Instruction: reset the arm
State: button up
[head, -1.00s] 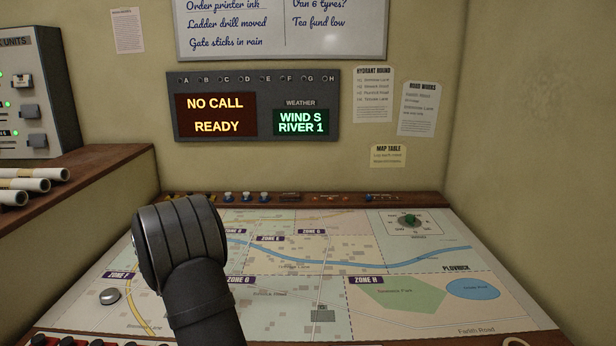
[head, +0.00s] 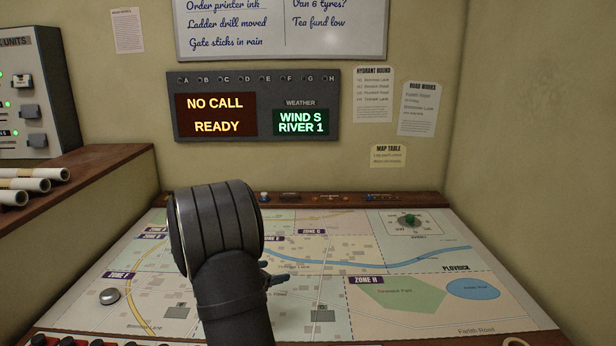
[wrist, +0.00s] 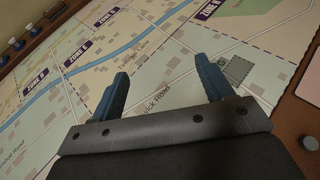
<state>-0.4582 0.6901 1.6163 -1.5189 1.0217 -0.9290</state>
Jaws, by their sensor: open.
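My gripper (wrist: 162,88) is open and empty in the wrist view, its two blue fingers apart above the printed map. In the head view my own dark arm stands over the left-middle of the map table (head: 410,320) and hides part of it. Only a bit of the blue fingers (head: 277,279) shows there, to the right of the arm. Nothing is between the fingers. How high the fingertips are above the map I cannot tell exactly.
A silver dome button (head: 109,296) sits at the map's left, and a green knob (head: 410,219) at its back right. Small pieces stand along the back ledge (head: 385,198). Paper rolls (head: 30,182) lie on the left shelf. The display (head: 216,115) reads NO CALL, READY. The map's right side is clear.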

jog(key=s+d+m+g+h, duration=0.3)
jog(key=s+d, duration=0.4)
jog(key=d, duration=0.4)
jog(key=shift+s+m+g, duration=0.15)
jog(key=shift+m+g, duration=0.25)
jog(key=shift+m, duration=0.2)
jog(key=shift+r, duration=0.1)
jog(key=w+a+n+t+y, duration=0.2)
jog(key=w+a, duration=0.3)
jog(key=a, duration=0.4)
jog(key=w+a+n+t+y, duration=0.3)
jog(key=w+a+n, duration=0.1)
jog(key=a, duration=0.5)
jog(key=shift+w+a+n+t, duration=0.3)
jog(key=shift+w+a+n, duration=0.1)
jog(key=shift+w, duration=0.25)
jog(key=shift+d, duration=0.15)
